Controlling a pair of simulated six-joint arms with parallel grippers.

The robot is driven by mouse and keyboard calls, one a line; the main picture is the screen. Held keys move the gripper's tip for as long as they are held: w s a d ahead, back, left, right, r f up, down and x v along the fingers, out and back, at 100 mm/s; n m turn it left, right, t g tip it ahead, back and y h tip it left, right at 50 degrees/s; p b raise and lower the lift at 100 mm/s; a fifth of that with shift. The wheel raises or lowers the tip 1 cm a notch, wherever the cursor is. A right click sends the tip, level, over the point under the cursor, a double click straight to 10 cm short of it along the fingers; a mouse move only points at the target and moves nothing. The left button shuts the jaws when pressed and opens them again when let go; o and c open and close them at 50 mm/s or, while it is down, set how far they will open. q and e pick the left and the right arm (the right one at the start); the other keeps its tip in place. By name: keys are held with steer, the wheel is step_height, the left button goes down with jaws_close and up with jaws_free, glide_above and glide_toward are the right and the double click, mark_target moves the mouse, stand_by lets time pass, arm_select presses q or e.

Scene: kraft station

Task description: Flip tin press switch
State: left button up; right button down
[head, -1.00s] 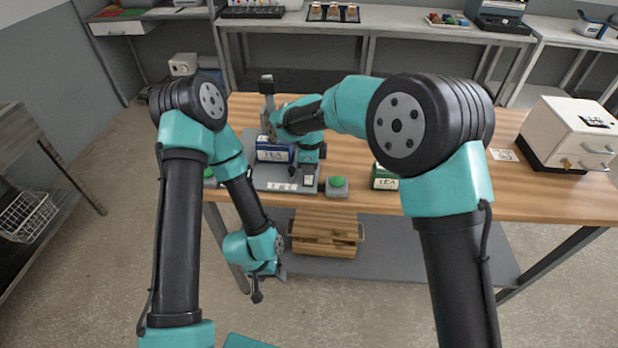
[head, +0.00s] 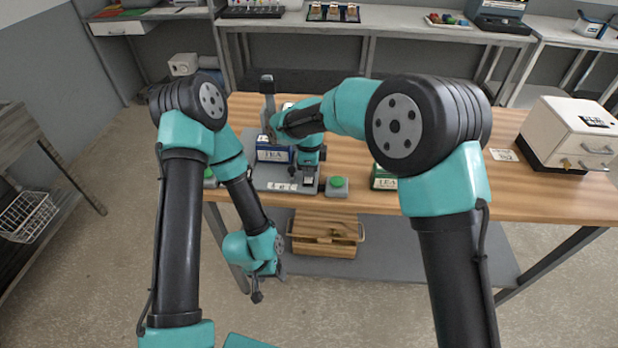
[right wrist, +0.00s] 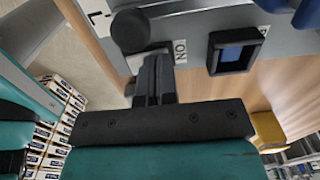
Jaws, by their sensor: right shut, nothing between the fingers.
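The tin press (head: 267,98) stands on the wooden table, with a blue tea tin (head: 270,152) on its grey base (head: 262,180). My right gripper (head: 307,162) is over the right part of the base, right of the tin. In the right wrist view, its fingers (right wrist: 157,74) are shut and empty. They are just beside a black round knob (right wrist: 131,29) and a white "ON" label (right wrist: 180,51) on the grey panel. I cannot tell whether they touch the knob. My left gripper (head: 257,296) hangs low in front of the table, too small to read.
A green button (head: 337,183) sits right of the base, with a green tea tin (head: 381,179) farther right. A white drawer cabinet (head: 571,135) stands at the table's right. A dark square frame with blue inside (right wrist: 236,51) is right of the fingers.

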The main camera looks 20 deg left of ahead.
steer(key=shift+r, duration=3.45)
